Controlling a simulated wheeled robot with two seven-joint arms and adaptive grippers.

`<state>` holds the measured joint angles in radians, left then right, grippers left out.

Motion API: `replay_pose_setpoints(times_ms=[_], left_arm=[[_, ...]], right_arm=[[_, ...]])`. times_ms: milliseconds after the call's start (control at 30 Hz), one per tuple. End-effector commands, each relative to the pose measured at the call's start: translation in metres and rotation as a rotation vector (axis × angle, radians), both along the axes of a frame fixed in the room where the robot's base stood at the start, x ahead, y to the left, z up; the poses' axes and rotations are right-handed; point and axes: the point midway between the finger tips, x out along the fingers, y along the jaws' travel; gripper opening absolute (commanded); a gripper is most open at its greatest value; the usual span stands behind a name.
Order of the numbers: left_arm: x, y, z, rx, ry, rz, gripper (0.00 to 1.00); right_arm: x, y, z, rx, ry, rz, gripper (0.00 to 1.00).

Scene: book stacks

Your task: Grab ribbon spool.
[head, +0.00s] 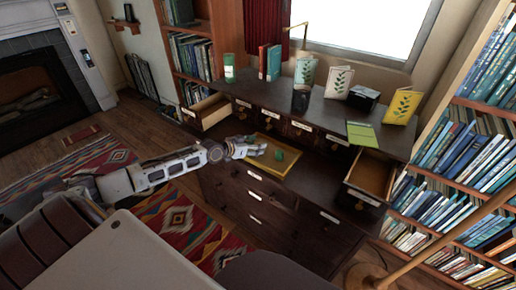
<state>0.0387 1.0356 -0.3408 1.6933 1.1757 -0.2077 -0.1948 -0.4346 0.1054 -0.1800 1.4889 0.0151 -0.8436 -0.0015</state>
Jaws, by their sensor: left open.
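A small green object (279,154), which looks like the ribbon spool, sits on a yellow tray (290,168) on the desk's lower ledge. It is too small to make out in detail. My left gripper (262,148) reaches in from the left over the tray. It is open, with its fingertips just left of the green object and nothing seen between them. I cannot tell whether they touch it. My right gripper is not in view.
The dark desk (262,92) has an open drawer at left (207,108) and another at right (370,176). Books, cards, a black box (363,97) and a green-and-white container (229,68) stand on top. A bookcase (470,150) is close on the right.

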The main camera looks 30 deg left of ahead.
Motion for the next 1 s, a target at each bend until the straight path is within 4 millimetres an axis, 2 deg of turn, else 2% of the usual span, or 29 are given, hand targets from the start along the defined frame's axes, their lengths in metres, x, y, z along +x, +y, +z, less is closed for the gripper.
replay_pose_setpoints(times_ms=[500, 567, 800, 1000], left_arm=[[0.0009, -0.0004, -0.0006, 0.000, 0.001, 0.000, 0.54], [0.0009, -0.0004, -0.0007, 0.000, 0.001, 0.000, 0.49], [0.0009, -0.0004, -0.0007, 0.000, 0.001, 0.000, 0.18], [0.0009, -0.0004, -0.0007, 0.000, 0.001, 0.000, 0.17]], right_arm=[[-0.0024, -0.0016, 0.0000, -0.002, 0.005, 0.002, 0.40], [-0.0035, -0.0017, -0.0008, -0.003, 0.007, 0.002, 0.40], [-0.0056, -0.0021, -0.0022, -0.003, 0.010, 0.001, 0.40], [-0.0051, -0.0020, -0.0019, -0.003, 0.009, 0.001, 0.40]])
